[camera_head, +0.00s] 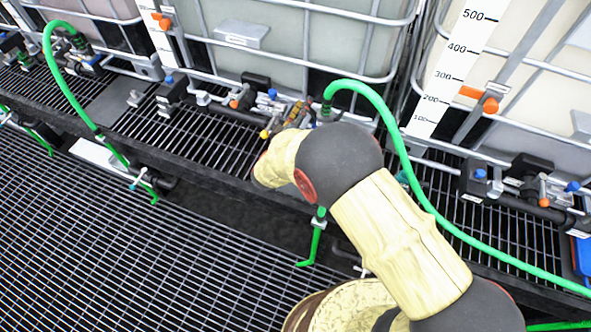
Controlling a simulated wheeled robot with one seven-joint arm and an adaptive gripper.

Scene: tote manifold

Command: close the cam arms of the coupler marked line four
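My arm reaches from the lower right to the outlet fittings of the middle tank. My gripper (297,113) is at its far end, small and partly hidden behind my own wrist and forearm. It is close to a coupler (268,105) with blue and orange parts; I cannot tell whether they touch. Whether the fingers are open or shut does not show. A green hose (372,97) rises beside my gripper. No line number is legible, so I cannot tell which coupler is line four. The cam arms are too small to judge.
Caged tanks (280,45) stand along the back on a grated ledge (225,140). Other couplers are at the left (85,62) and right (545,190). Green hoses loop over the ledge edge, one crossing to the right of my arm. Grated floor (130,255) at lower left is clear.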

